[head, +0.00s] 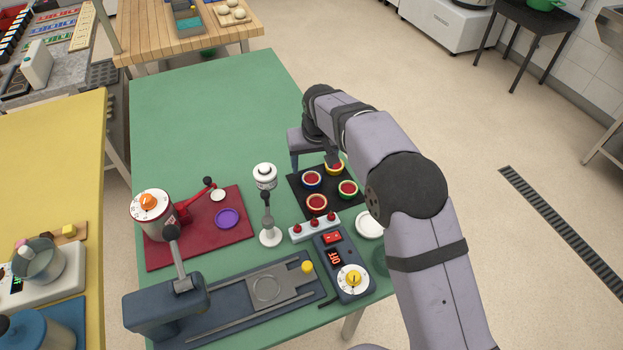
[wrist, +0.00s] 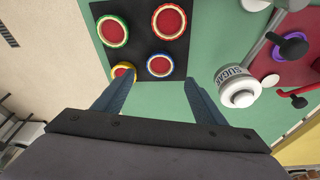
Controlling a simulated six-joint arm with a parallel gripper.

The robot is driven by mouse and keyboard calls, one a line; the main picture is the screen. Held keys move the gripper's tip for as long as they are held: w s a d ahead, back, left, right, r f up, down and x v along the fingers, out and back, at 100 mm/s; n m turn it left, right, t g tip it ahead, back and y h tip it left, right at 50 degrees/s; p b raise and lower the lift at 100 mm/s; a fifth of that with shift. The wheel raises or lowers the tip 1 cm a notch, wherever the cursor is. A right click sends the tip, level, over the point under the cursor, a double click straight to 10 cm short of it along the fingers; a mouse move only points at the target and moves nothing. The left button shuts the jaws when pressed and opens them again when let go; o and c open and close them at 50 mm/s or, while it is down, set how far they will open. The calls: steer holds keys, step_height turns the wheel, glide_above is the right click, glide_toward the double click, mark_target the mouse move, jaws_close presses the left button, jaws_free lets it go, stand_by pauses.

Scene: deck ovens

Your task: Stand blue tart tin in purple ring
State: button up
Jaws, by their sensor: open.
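My gripper (head: 314,164) is open and empty at the tray's far side. It also shows in the wrist view (wrist: 155,84).
A white sugar shaker (head: 265,172) and a chrome stand (head: 269,237) stand between tray and ring. The red machine (head: 155,215) is left of the ring. A control box (head: 345,268) and sliding press (head: 250,295) lie in front. The far green table (head: 205,110) is clear.

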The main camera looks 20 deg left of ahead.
mark_target(311, 181)
steer(key=shift+p+x, duration=1.65)
steer(key=shift+x, duration=2)
steer(key=shift+s+d, duration=0.1)
steer(key=shift+c, duration=0.6)
steer(key=c, duration=1.1)
step_height(311, 181, up, 10)
steer(key=b, duration=0.3)
